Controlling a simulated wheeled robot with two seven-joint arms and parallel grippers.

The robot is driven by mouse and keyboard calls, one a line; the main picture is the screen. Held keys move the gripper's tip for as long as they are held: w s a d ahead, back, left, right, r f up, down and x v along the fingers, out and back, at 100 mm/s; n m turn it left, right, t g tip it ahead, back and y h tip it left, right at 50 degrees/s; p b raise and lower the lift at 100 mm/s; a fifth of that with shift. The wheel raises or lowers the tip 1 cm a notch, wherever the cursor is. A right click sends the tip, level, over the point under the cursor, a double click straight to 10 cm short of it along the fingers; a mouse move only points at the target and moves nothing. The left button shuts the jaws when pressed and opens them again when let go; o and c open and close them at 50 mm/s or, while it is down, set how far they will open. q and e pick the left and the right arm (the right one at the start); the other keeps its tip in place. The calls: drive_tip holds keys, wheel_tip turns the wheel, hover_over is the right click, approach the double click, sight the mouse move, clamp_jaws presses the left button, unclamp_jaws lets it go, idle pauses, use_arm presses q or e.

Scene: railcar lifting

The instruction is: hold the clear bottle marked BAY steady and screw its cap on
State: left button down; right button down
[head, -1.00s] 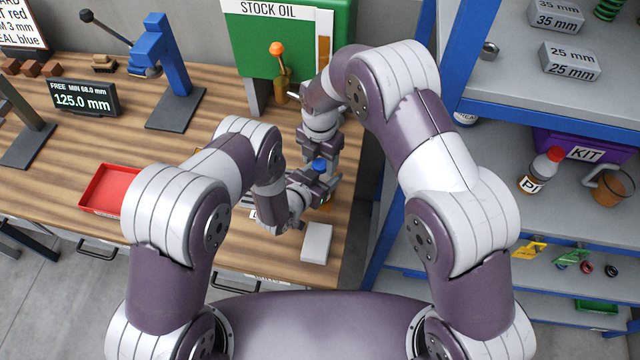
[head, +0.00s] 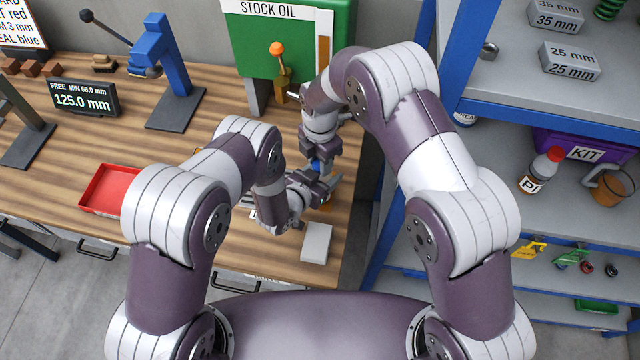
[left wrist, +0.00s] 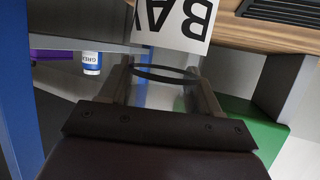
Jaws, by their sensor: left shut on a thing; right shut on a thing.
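The clear bottle marked BAY (left wrist: 184,22) shows by its white label in the left wrist view, with a dark ring and clear wall between the fingers. My left gripper (left wrist: 164,88) is shut on the bottle; in the head view it (head: 314,186) hides most of the bottle. The blue cap (head: 316,166) sits just above the left gripper. My right gripper (head: 318,162) comes down from above and is shut on the cap, covering part of it. I cannot tell how the cap's thread sits on the neck.
A white block (head: 317,243) lies near the bench's front edge. A red tray (head: 107,190) and a blue press (head: 165,70) stand to the left. The green stock oil unit (head: 262,50) is behind; the blue-framed shelf (head: 400,190) is close on the right.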

drive_tip(key=c, duration=0.7)
unclamp_jaws()
drive_tip(key=shift+c, duration=0.2)
drive_tip(key=shift+r, duration=2.3)
drive_tip(key=o, duration=0.6)
wheel_tip(320, 180, up, 7)
drive_tip(key=shift+r, duration=0.2)
